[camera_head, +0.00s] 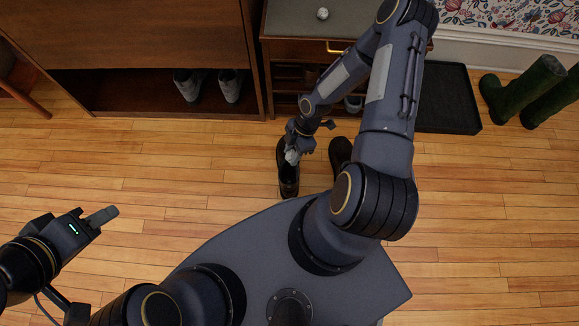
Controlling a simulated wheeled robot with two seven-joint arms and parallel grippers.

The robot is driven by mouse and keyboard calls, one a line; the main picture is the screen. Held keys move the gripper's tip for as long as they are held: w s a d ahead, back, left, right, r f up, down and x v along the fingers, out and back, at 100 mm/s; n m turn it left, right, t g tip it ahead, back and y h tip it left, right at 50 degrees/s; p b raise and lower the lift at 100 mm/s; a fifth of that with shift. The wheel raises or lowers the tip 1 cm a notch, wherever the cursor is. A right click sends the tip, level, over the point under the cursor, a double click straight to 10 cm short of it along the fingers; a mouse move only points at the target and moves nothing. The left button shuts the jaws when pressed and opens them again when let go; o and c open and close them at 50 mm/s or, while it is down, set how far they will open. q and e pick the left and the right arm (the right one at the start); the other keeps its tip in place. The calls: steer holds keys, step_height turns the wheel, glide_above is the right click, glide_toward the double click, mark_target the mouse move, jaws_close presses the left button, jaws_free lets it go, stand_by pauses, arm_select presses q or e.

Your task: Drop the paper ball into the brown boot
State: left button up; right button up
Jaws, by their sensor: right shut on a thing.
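A pair of dark brown boots stands on the wood floor in front of the bench: the left boot (288,182) and the right boot (341,153). My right gripper (292,156) is above the opening of the left boot, pointing down. It is shut on a small pale grey thing, which looks like the paper ball; the fingers mostly hide it. I cannot tell how far it is above the boot's opening. My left gripper (110,214) is over the floor at the lower left, far from the boots. Its fingers show as one grey bar.
A small silvery ball (322,13) lies on the grey bench top (290,20). Grey shoes (188,85) sit in the low cabinet at left. Green boots (522,88) and a black mat (447,100) are at right. The floor at left is clear.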

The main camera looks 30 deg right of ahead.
steer(key=shift+f, duration=0.7)
steer(key=o, duration=1)
steer(key=shift+p+v, duration=1.25)
steer(key=shift+v, duration=2.7)
